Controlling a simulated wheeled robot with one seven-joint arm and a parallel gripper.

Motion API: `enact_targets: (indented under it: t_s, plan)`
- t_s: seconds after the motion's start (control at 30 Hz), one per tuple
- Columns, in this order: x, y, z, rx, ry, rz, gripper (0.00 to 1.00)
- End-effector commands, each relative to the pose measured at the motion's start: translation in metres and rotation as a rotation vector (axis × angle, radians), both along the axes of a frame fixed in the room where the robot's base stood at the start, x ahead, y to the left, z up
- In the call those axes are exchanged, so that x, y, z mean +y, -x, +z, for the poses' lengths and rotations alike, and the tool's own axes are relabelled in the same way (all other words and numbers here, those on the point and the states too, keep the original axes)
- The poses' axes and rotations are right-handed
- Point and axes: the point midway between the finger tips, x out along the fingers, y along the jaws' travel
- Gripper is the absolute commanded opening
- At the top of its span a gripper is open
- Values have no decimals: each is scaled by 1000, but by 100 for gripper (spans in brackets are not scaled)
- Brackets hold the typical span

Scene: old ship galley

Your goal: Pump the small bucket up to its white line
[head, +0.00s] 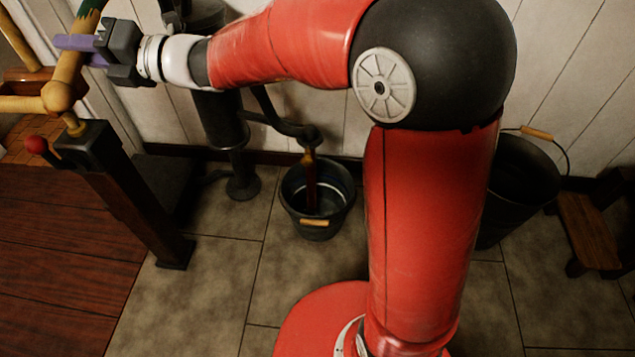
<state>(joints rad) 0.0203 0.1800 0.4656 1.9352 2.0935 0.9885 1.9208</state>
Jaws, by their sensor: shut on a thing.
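The small dark bucket (330,222) stands upright on the floor under the spout (300,131) of the black pump (219,120). A narrow reddish-brown stream runs from the spout into it. A pale line shows on its inner wall; I cannot tell the liquid level against it. My gripper (76,46), with purple fingers, is at the upper left, shut on a tan wooden spoke (70,68) with green near its top. The spoke joins a round wooden hub (58,96) on a dark post (130,195). The pump's top is partly hidden by my arm.
A small red-knobbed lever (37,145) sticks out from the post. A larger dark bucket (519,185) stands at the right, partly behind my arm, beside a low wooden stool (590,232). Tiled floor in front of the small bucket is clear.

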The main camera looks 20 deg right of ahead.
Motion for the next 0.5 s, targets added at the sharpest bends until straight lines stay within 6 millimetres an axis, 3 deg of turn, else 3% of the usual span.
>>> enact_targets:
  t_s: [0.03, 0.2, 0.33, 0.5]
  plan:
    - [-1, -2, -26, -30, 18, -2, 0]
    - [-3, -6, -63, -142, 68, -5, 0]
    - [-4, -8, -80, -207, 97, -6, 0]
    - [-4, -8, -82, -236, 109, -4, 0]
